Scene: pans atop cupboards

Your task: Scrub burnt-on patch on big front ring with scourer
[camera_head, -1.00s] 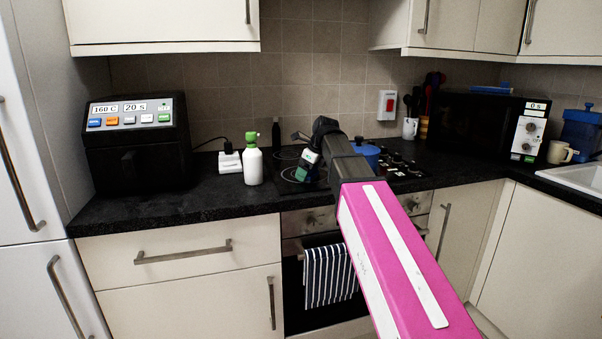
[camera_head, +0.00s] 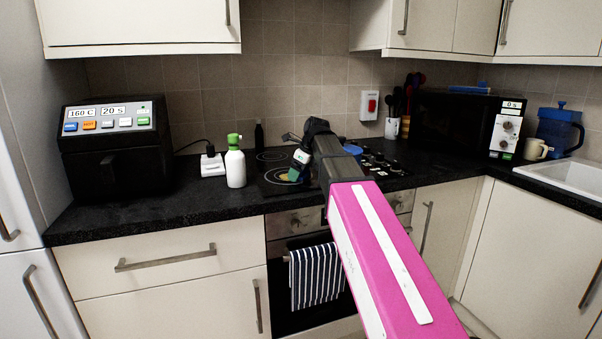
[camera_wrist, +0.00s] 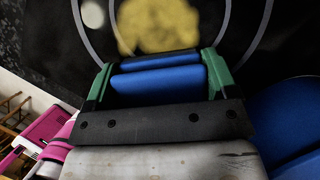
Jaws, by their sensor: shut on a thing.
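My gripper (camera_head: 297,170) is over the left part of the black hob, pointing down. In the wrist view its green fingers (camera_wrist: 158,62) are shut on a blue block, which I take to be the scourer (camera_wrist: 155,86). A mottled yellow-brown patch (camera_wrist: 158,24) lies just beyond the fingertips, inside the pale circles of the big front ring (camera_wrist: 264,25). The patch also shows in the head view (camera_head: 285,177), beside the gripper. Contact between scourer and hob cannot be told; the scourer's underside is hidden.
A blue pan (camera_head: 352,149) stands right of my gripper, partly behind my arm; a blue surface is close right in the wrist view (camera_wrist: 290,125). A white bottle with a green top (camera_head: 235,165) stands left of the hob. Clear worktop (camera_head: 150,212) lies in front of the air fryer (camera_head: 115,150).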

